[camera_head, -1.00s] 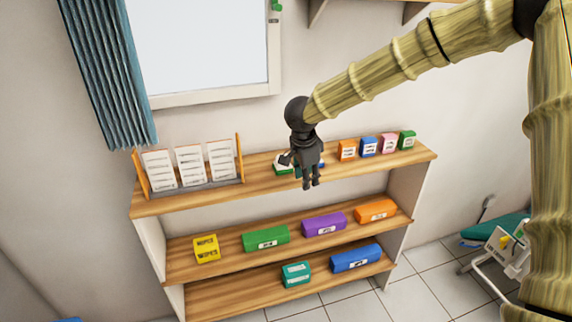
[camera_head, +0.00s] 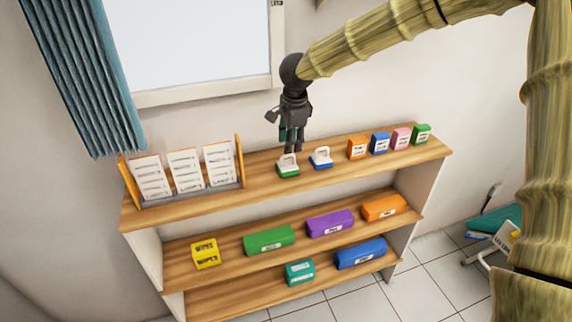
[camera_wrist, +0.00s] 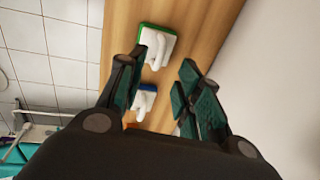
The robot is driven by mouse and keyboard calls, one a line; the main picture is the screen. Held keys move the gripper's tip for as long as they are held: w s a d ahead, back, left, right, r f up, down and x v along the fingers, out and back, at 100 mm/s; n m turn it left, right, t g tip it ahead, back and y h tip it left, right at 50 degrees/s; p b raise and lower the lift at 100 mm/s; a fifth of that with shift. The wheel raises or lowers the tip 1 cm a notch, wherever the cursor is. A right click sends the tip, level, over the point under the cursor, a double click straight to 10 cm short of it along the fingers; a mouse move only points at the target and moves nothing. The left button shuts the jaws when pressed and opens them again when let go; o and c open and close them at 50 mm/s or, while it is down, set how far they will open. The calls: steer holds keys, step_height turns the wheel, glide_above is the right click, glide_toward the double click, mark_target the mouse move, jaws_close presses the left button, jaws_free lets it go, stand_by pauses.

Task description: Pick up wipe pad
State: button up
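Two small pads with white arched handles stand on the top shelf board, one with a green base (camera_head: 288,170) and one with a blue base (camera_head: 321,162). I cannot tell which is meant by the wipe pad. My gripper (camera_head: 294,150) points down just above and behind the green-based pad, apart from it. In the wrist view my gripper (camera_wrist: 158,72) is open and empty. The green-based pad (camera_wrist: 166,38) lies beyond the fingertips, and the blue-based pad (camera_wrist: 147,100) shows between the fingers, partly hidden by the left one.
Several small boxes (camera_head: 380,144) stand right of the pads. A card rack (camera_head: 187,175) stands to the left. Lower boards hold a yellow box (camera_head: 206,254) and coloured packs (camera_head: 330,224). The wall (camera_wrist: 272,70) is close behind the gripper.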

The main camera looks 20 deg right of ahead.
mark_target(290, 155)
steer(key=shift+w+d+f, duration=0.2)
steer(key=shift+f, duration=0.5)
steer(key=shift+f+p, duration=0.65)
steer(key=shift+f, duration=0.15)
steer(key=shift+w+f+p, duration=0.25)
steer(key=shift+f, duration=0.65)
steer(key=shift+w+f+p, duration=0.2)
steer(key=shift+f+p, duration=0.05)
steer(key=shift+f, duration=0.65)
jaws_close()
